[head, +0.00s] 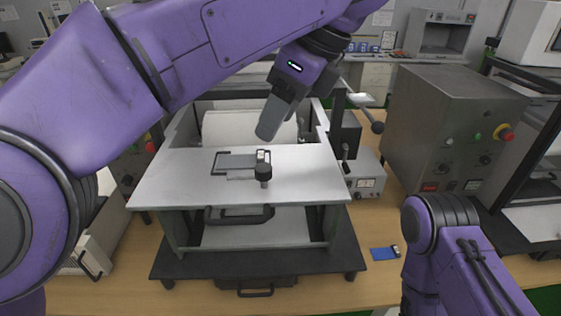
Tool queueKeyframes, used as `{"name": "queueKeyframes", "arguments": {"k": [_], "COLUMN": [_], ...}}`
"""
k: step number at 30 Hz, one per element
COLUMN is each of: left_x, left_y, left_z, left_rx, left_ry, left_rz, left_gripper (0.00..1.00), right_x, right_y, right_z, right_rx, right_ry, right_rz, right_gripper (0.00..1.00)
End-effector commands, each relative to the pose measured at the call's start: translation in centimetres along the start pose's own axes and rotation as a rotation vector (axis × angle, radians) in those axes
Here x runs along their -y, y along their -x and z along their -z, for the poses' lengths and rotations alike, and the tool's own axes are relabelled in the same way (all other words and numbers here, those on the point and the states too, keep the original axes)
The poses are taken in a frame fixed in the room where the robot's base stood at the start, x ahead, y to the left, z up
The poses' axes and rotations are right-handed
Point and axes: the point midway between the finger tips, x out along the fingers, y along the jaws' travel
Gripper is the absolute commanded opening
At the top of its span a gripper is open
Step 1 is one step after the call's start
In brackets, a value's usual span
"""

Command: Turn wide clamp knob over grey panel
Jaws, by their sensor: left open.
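A dark round clamp knob (264,169) stands on a short stem on the white top plate (190,188) of the bench fixture. A flat grey panel (236,160) lies on the plate just behind and left of the knob, with a small clamp block at its right end. My left gripper (270,125) hangs above and behind the knob, pointing down and apart from it. It is open, and I see nothing held in it. My right arm shows at the lower right, but its gripper is outside the view.
A black handle (239,215) sits on the fixture's front. A metal control box (447,128) with a red button stands at the right, near a lever with a ball end (376,127). A blue item (383,253) lies on the wooden table, with bare wood around it.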

Motion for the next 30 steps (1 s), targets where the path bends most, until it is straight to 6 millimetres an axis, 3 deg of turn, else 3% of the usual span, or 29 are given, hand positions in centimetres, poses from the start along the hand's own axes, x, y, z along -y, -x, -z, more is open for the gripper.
{"name": "queueKeyframes", "arguments": {"k": [2, 4, 11, 18, 28, 29, 30], "left_x": [0.0, 0.0, 0.1, 0.2, 0.2, 0.2, 0.2], "left_y": [0.5, -0.1, -5.3, -8.9, -9.5, -9.5, -9.5], "left_z": [1.3, 1.6, 1.8, 1.8, 1.8, 1.8, 1.8], "left_rx": [-0.034, -0.044, -0.044, -0.041, -0.038, -0.038, -0.038], "left_ry": [0.002, 0.002, -0.003, -0.001, 0.002, 0.002, 0.002], "left_rz": [0.015, 0.017, 0.016, 0.017, 0.019, 0.019, 0.019], "left_gripper": [0.59, 0.59, 0.59, 0.59, 0.59, 0.52, 0.39], "right_x": [0.0, 0.1, 0.3, 0.3, 0.3, 0.3, 0.3], "right_y": [-0.3, -0.8, -3.0, -3.2, -3.2, -3.2, -3.2], "right_z": [-0.1, -0.3, -1.2, -1.3, -1.3, -1.3, -1.3], "right_rx": [0.000, 0.000, 0.000, 0.000, 0.000, 0.000, 0.000], "right_ry": [0.000, 0.000, 0.000, 0.000, 0.000, 0.000, 0.000], "right_rz": [0.000, 0.000, 0.001, 0.000, 0.000, 0.000, 0.000], "right_gripper": [0.78, 0.78, 0.78, 0.78, 0.78, 0.78, 0.78]}}
